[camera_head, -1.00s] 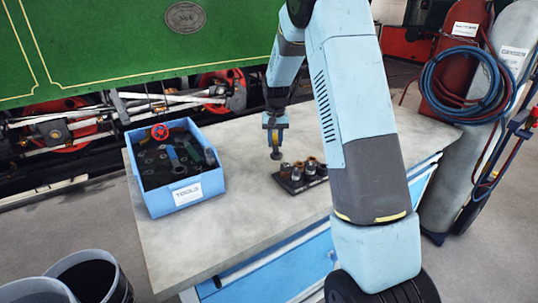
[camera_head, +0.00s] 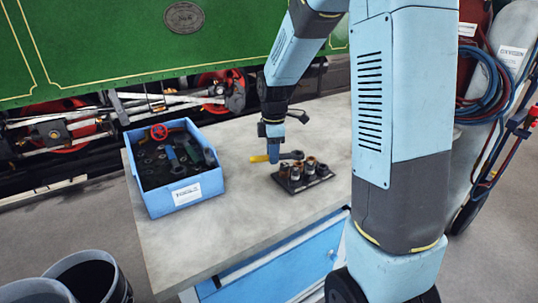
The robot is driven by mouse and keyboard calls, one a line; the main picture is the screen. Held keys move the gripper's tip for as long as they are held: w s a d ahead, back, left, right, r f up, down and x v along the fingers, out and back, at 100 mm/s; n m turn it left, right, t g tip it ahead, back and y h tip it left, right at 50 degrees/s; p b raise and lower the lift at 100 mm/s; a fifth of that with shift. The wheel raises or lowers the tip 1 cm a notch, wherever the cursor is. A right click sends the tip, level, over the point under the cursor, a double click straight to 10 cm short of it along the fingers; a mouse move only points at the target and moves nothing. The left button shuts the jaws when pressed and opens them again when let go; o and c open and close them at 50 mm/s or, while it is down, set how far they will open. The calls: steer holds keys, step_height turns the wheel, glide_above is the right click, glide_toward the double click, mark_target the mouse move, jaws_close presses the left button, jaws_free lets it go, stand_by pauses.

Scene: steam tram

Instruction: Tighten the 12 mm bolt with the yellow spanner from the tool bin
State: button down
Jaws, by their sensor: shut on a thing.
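My gripper (camera_head: 273,155) is shut on a spanner with a yellow handle (camera_head: 258,159). The spanner lies level, its handle to the left and its dark open end (camera_head: 292,155) to the right. It is above the bench, just behind a dark block (camera_head: 305,183) with several upright bolts or sockets. The spanner's end is close to the block's back row; I cannot tell whether it touches anything. The 12 mm bolt cannot be told apart at this size. The blue tool bin (camera_head: 185,195) stands on the left of the bench with several dark tools inside.
The grey workbench (camera_head: 240,225) has free room between the bin and the block. My own arm hides its right side. Gas cylinders with hoses (camera_head: 485,90) stand at the right. Black buckets (camera_head: 95,278) are on the floor at lower left. A green tram (camera_head: 110,45) is behind.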

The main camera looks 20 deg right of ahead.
steer(key=shift+s+a+n, duration=0.15)
steer(key=shift+s+n, duration=0.45)
steer(key=shift+n, duration=0.1)
steer(key=shift+f, duration=1.95)
steer(key=shift+w+f, duration=0.2)
steer(key=shift+f, duration=0.95)
stand_by(0.5)
steer(key=w+m, duration=0.1)
steer(key=m, duration=0.1)
steer(key=w+m, duration=0.1)
steer(key=m, duration=0.1)
steer(key=w+d+m, duration=0.1)
steer(key=m, duration=0.1)
steer(key=shift+w+f, duration=0.1)
steer(key=shift+w, duration=0.25)
steer(key=w+d+m, duration=0.1)
steer(key=m, duration=0.1)
steer(key=w+d+m, duration=0.1)
steer(key=m, duration=0.1)
steer(key=w+m, duration=0.1)
steer(key=m, duration=0.1)
steer(key=shift+d, duration=0.4)
